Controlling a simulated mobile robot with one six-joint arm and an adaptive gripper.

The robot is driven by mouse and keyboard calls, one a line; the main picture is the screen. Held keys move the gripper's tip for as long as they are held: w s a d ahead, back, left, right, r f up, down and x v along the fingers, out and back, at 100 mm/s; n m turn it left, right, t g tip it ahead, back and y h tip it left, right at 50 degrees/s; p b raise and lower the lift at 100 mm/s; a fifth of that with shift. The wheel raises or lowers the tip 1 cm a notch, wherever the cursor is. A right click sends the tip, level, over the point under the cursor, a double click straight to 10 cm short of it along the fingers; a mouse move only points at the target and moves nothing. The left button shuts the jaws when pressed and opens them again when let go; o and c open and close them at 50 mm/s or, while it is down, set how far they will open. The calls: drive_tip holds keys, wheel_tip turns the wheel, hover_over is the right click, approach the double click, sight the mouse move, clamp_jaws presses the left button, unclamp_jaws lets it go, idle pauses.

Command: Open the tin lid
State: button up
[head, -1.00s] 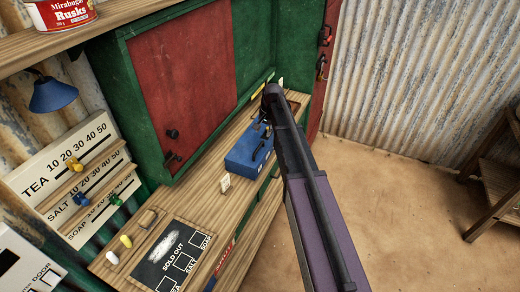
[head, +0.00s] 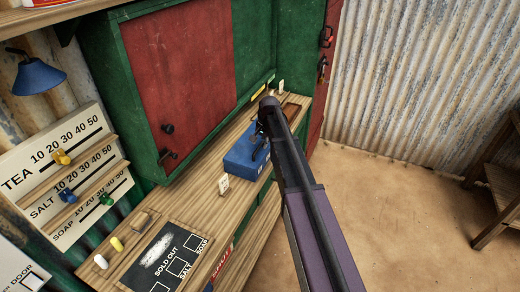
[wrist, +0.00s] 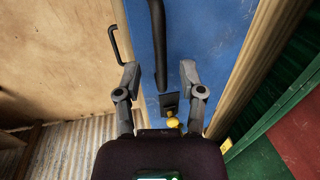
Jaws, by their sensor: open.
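A blue tin (head: 240,158) sits on the wooden counter, partly hidden behind my arm in the head view. In the wrist view its blue face (wrist: 205,38) fills the middle, with a dark bar handle (wrist: 158,42) running down it. Below the handle's end are a small dark plate (wrist: 169,101) and a yellow knob (wrist: 173,122). My gripper (wrist: 160,75) is open, with one finger on each side of the handle's lower end in the picture. I cannot tell whether the fingers touch the tin. In the head view my gripper is largely hidden by my arm.
A red panel in a green frame (head: 120,50) stands behind the counter. A slider board (head: 60,160) and a sold-out board (head: 165,258) are at left. Bare floor (head: 410,220) lies to the right.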

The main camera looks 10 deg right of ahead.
drive_tip(key=shift+a+f+b, duration=0.1)
drive_tip(key=shift+f+b, duration=0.35)
drive_tip(key=shift+f, duration=0.25)
